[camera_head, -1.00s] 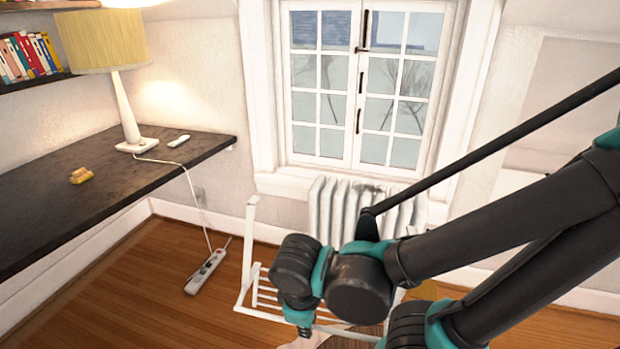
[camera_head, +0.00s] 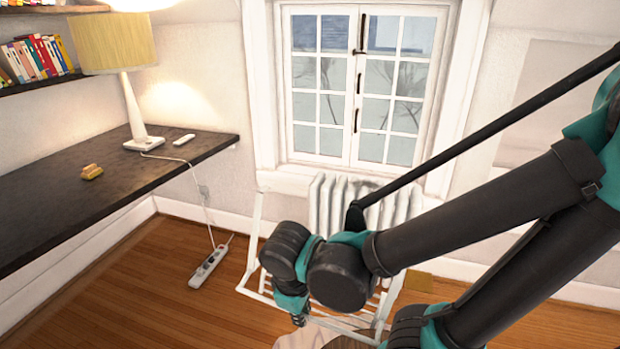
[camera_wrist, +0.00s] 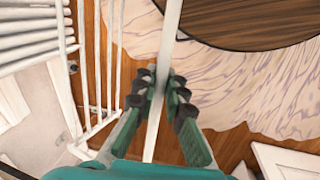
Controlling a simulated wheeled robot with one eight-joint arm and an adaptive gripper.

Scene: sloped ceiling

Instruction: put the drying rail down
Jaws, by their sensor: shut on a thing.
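The drying rail (camera_head: 252,243) is a white frame with thin crossbars. In the head view it stands at a slant above or on the floor in front of the radiator, partly hidden by my arm. I cannot tell whether its feet touch the floor. My gripper (camera_head: 298,318) shows at the lower middle, mostly behind my wrist. In the wrist view my gripper (camera_wrist: 163,88) is shut around one white bar of the drying rail (camera_wrist: 168,45). More of its thin bars show to the left of the jaws.
A white radiator (camera_head: 324,200) stands under the window, close behind the rail. A dark desk (camera_head: 110,175) is at the left. A power strip (camera_head: 211,267) lies on the wooden floor. A pale marbled rug or cloth (camera_wrist: 225,75) with a round brown top is beside the jaws.

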